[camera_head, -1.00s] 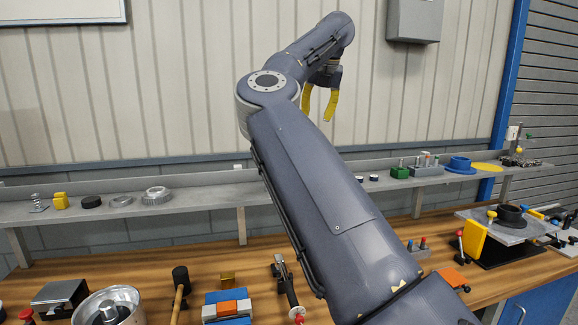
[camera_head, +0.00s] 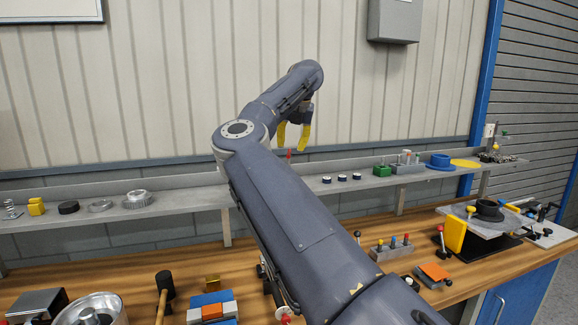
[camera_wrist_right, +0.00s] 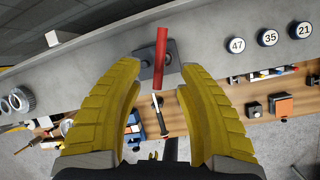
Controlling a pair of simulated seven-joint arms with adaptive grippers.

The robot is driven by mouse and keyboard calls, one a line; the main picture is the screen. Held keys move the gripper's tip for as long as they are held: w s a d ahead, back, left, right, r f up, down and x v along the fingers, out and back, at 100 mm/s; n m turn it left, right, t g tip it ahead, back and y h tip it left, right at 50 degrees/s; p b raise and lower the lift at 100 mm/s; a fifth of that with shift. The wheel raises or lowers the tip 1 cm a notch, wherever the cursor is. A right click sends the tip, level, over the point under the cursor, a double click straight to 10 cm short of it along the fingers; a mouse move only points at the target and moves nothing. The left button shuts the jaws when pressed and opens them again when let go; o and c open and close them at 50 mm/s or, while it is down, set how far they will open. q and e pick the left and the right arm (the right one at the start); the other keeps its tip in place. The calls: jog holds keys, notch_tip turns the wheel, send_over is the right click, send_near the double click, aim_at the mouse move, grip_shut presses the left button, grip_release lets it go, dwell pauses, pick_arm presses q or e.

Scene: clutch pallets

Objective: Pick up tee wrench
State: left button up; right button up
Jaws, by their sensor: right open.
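A red bar (camera_wrist_right: 161,60), which looks like the tee wrench's handle, rises from a small grey plate (camera_wrist_right: 146,72) on the shelf in the right wrist view. Its red tip (camera_head: 289,154) shows just below my fingers in the head view; my arm hides the rest. My right gripper (camera_head: 293,147) is open above the shelf, yellow fingers pointing down. In the wrist view the bar lies between and just beyond the fingertips (camera_wrist_right: 158,80), apart from both. My left gripper is not in view.
The grey shelf (camera_head: 190,198) runs along the wall. Numbered round caps (camera_head: 342,178) stand right of the red bar, and a ribbed ring (camera_head: 137,199) stands to the left. The wooden bench (camera_head: 130,262) below holds a mallet (camera_head: 165,283) and a block of coloured pegs (camera_head: 391,248).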

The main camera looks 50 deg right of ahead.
aim_at(289, 152)
jog(key=shift+x, duration=2.6)
jog(key=shift+w, duration=0.1)
jog(key=shift+r, duration=0.1)
grip_shut()
